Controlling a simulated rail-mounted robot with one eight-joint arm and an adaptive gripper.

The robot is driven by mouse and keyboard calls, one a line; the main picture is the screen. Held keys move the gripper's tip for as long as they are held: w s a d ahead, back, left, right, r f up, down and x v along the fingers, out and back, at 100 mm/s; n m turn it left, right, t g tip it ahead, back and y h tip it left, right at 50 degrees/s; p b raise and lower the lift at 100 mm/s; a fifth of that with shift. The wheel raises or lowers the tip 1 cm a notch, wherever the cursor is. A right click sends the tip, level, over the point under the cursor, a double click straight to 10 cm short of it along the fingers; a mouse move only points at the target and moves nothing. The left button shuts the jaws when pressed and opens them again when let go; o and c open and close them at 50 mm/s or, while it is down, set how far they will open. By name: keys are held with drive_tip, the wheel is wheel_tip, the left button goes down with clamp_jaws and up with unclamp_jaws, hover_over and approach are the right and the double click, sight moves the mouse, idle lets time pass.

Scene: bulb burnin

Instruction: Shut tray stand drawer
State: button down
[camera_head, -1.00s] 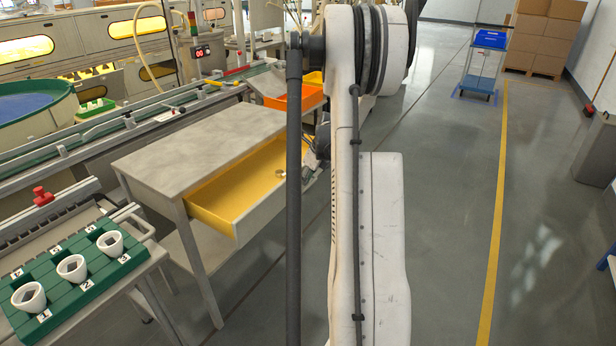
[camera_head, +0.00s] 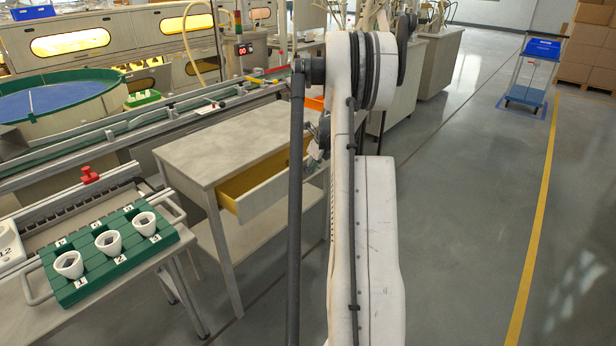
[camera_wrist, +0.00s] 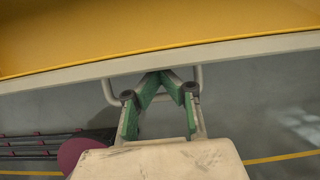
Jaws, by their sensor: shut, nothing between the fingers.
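The tray stand (camera_head: 225,150) has a grey top, and its drawer (camera_head: 268,195) is partly pulled out, with a strip of yellow interior showing. In the wrist view the drawer's pale front edge (camera_wrist: 60,75) crosses the picture, with the yellow inside above it. A U-shaped metal handle (camera_wrist: 107,91) sticks out from the front. My gripper (camera_wrist: 156,76) has green-lined fingers, shut and empty, with tips together at the drawer front between the handle's legs. Whether they press on it I cannot tell. In the head view my arm hides much of the gripper and the drawer's right end.
A green block with several white cups (camera_head: 110,242) sits on a bench at the left. A conveyor (camera_head: 140,125) runs behind the stand. An orange bin (camera_head: 314,103) is partly hidden behind my arm. The floor on the right is open, with a blue cart (camera_head: 530,75) far back.

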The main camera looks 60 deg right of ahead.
drive_tip(key=w, duration=0.3)
drive_tip(key=w+d, duration=0.1)
drive_tip(key=w, duration=0.6)
drive_tip(key=shift+w+d, duration=0.25)
drive_tip(key=shift+w, duration=0.1)
drive_tip(key=shift+w+d+r, duration=0.1)
drive_tip(key=shift+w, duration=0.35)
drive_tip(key=shift+r+p, duration=0.45)
drive_tip(key=shift+r, duration=0.05)
drive_tip(key=s+p+v, duration=0.1)
drive_tip(key=p+v, duration=0.2)
drive_tip(key=v, duration=0.6)
